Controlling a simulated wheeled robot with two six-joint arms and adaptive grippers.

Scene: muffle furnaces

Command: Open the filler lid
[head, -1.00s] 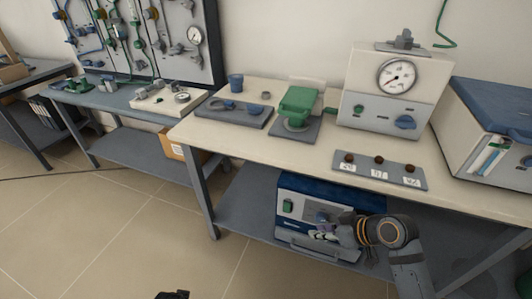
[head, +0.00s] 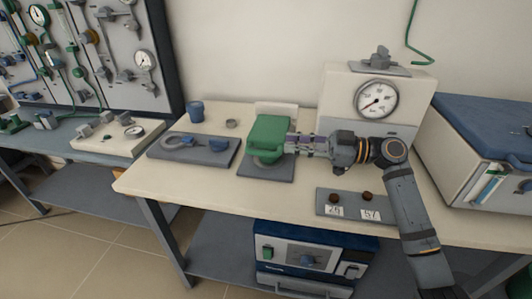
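A green block-shaped part that looks like the lid (head: 268,136) sits over a pale ring on a grey base plate (head: 265,173) on the bench. It looks lowered. My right gripper (head: 290,144) reaches in from the right at the green part's right side, with its fingertips touching or very close to it. The fingers overlap in this view, so their opening and any grip are unclear. The green part's right side is partly hidden by the gripper. My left gripper is out of view.
A cream gauge unit (head: 340,85) stands behind my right arm, which hides its lower front. A grey plate with dark knobs (head: 342,204) lies in front. Another grey plate (head: 190,150) and a blue cup (head: 196,111) are left. A blue-topped box (head: 470,180) stands right.

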